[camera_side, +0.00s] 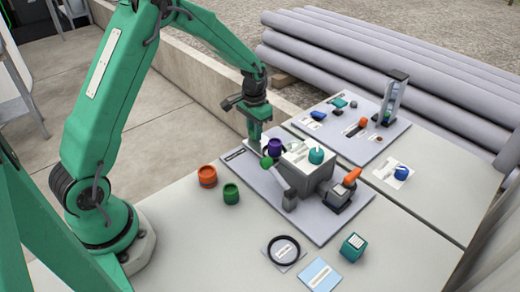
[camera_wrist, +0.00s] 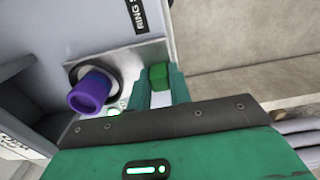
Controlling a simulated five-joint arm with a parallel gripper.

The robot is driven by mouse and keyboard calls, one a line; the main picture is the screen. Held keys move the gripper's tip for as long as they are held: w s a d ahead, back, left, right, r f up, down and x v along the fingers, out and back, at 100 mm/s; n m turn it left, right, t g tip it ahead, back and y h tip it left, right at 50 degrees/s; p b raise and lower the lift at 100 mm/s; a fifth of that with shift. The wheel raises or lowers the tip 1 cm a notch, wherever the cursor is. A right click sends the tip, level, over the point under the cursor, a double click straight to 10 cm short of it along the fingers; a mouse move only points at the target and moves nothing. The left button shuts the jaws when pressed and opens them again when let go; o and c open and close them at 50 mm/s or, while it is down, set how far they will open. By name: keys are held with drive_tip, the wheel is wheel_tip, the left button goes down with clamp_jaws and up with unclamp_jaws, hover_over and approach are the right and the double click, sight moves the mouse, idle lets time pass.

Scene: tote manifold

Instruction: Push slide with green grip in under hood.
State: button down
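In the wrist view a small green grip (camera_wrist: 158,77) on a white slide (camera_wrist: 160,99) shows between the two fingers of my gripper (camera_wrist: 161,82). The grip nearly fills the gap; whether both fingers touch it cannot be told. In the side view my green gripper (camera_side: 257,136) points down at the back left edge of the grey manifold block (camera_side: 310,178), and hides the slide there. I cannot make out the hood for sure.
A purple knob (camera_side: 274,146) stands right beside my gripper; it also shows in the wrist view (camera_wrist: 90,92). A green ball lever (camera_side: 267,162), a teal knob (camera_side: 316,155) and an orange handle (camera_side: 352,176) are close. Orange (camera_side: 207,176) and green (camera_side: 231,193) cups stand left.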

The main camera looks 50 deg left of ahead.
drive_tip(key=d, duration=1.1)
drive_tip(key=shift+w+d, duration=0.1)
drive_tip(key=shift+d, duration=0.2)
drive_tip(key=c, duration=1.3)
unclamp_jaws()
drive_tip(key=shift+r, duration=0.1)
wheel_tip(320, 180, up, 8)
drive_tip(key=shift+f, duration=0.15)
